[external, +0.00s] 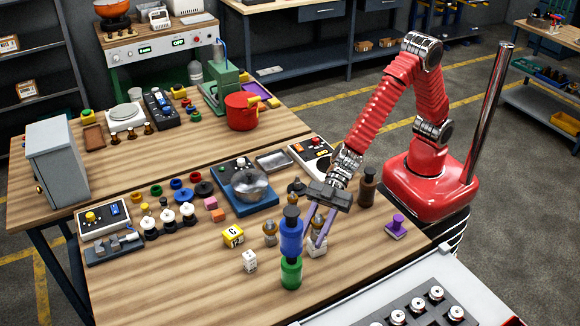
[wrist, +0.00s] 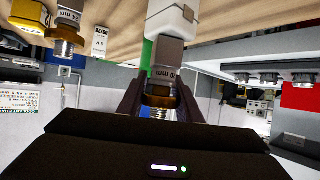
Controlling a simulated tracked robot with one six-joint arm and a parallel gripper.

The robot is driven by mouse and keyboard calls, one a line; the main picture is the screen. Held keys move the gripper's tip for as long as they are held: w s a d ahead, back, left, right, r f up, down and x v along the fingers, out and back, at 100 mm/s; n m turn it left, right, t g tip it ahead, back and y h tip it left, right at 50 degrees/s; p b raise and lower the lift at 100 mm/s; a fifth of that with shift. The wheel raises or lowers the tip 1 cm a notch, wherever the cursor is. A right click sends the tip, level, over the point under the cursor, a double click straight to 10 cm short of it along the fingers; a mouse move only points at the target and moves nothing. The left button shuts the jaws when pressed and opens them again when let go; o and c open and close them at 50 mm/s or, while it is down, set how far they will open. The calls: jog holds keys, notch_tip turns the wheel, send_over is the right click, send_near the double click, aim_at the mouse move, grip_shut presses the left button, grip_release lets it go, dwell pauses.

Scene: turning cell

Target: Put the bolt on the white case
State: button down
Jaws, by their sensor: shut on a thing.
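The bolt is in my gripper (external: 317,226); its brass end (external: 318,221) shows between the long fingers. The white case (external: 317,251) sits on the table directly below my gripper, partly hidden by the fingers. In the wrist view the white case (wrist: 172,18) lines up with the grey end of the bolt and appears to meet it. I cannot tell whether they truly touch.
A blue cylinder (external: 291,236) with a black top and a green cylinder (external: 291,272) stand close left of my gripper. A brown bottle (external: 367,188) stands behind.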

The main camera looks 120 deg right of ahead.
jog(key=c, duration=1.3)
grip_release()
jog(key=shift+s+d+r, duration=0.3)
jog(key=shift+s, duration=0.1)
jog(key=shift+v, duration=5.45)
